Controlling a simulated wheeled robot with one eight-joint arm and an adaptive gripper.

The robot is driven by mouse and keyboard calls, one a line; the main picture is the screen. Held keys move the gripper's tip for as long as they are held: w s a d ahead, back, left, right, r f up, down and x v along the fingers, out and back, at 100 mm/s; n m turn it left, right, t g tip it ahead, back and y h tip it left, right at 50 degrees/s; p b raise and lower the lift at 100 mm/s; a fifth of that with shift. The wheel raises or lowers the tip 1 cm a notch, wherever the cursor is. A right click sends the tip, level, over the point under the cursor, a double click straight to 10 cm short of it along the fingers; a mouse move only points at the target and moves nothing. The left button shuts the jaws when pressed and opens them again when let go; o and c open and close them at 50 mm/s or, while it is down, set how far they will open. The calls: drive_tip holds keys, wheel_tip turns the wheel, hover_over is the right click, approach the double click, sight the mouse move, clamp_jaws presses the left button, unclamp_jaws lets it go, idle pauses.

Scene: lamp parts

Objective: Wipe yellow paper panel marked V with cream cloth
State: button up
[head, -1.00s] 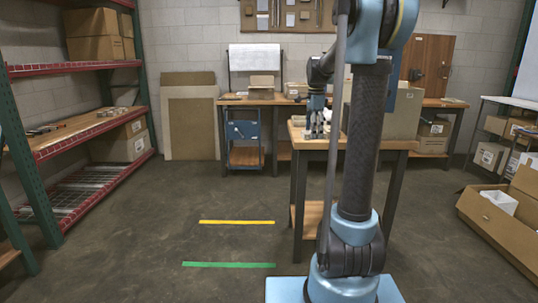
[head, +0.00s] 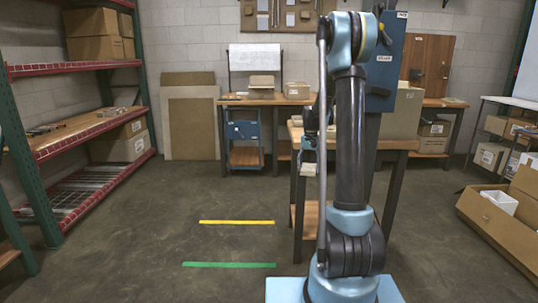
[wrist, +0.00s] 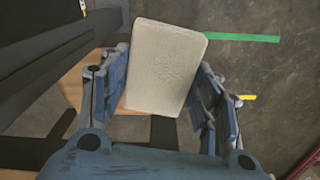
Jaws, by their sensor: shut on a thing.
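The cream cloth (wrist: 165,65), a thick folded pad, is held between the two blue fingers of my gripper (wrist: 160,92) in the wrist view. My gripper is shut on it. In the head view, my gripper is small and partly hidden beside my arm, near the left edge of the wooden table (head: 296,131). The floor lies below the cloth in the wrist view. I cannot make out a yellow paper panel marked V in either view.
A blue cabinet (head: 384,62) stands on the table, partly behind my arm. Yellow (head: 237,222) and green (head: 229,265) tape strips lie on the floor. Red-edged shelves (head: 75,140) stand left, an open carton (head: 505,225) right. The floor in the middle left is clear.

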sight(309, 166)
drive_tip(key=f+n, duration=0.1)
drive_tip(key=f, duration=0.1)
drive_tip(key=f+n, duration=0.1)
drive_tip(key=shift+w+f+n, duration=0.2)
drive_tip(key=shift+f+n, duration=0.1)
drive_tip(key=shift+f, duration=0.1)
drive_tip(key=s+f, duration=0.3)
drive_tip(key=f, duration=1.1)
drive_tip(key=shift+r, duration=0.15)
idle(0.3)
